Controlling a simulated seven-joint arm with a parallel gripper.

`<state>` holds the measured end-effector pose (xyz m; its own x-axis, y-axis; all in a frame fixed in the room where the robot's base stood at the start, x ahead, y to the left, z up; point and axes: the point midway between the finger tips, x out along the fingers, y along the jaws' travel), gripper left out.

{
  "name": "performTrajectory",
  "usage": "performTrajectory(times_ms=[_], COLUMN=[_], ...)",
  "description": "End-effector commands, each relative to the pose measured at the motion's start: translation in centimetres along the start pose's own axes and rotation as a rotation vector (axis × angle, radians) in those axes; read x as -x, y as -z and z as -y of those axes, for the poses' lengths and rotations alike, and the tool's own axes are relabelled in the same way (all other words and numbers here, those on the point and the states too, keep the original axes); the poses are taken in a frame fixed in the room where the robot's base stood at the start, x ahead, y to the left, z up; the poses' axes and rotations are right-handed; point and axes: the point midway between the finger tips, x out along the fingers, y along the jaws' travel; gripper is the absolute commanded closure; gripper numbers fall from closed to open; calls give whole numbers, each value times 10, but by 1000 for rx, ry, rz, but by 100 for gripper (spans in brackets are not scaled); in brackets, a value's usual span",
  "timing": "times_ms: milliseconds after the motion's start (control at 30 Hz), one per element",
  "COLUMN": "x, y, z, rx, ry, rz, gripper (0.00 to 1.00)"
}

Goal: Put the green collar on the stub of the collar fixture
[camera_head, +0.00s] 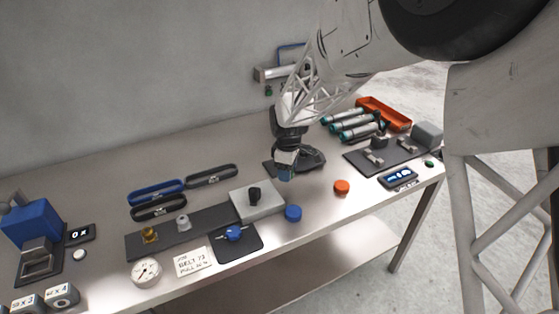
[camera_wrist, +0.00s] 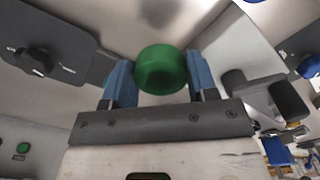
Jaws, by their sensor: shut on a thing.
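My gripper (camera_head: 286,174) is shut on the green collar (camera_wrist: 161,72), which sits between the two blue fingertips in the wrist view. In the head view the gripper hangs above the bench near its middle, and the collar cannot be made out there. A light grey block (camera_head: 270,205) with an upright black stub (camera_head: 254,196) stands left of and nearer than the gripper; it looks like the collar fixture. It appears to show again at the right of the wrist view, with the black stub (camera_wrist: 289,101). The stub looks bare, and the collar is apart from it.
A blue cap (camera_head: 293,213) and an orange cap (camera_head: 341,187) lie nearby. A dark base (camera_head: 312,161) is beside the gripper. A dark strip (camera_head: 136,246) with small posts and a pad (camera_head: 250,246) with a blue knob lie left.

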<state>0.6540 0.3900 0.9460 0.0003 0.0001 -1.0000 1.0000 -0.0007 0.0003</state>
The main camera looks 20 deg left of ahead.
Motion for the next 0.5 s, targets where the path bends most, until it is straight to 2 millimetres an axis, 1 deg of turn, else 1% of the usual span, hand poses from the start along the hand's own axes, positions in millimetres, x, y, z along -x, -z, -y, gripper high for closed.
performTrajectory(times_ms=[33, 500], x=[-2, -7], y=[4, 37], z=[-7, -62], rx=[0, 0], ry=[1, 0], rz=[0, 0], gripper=[70, 70])
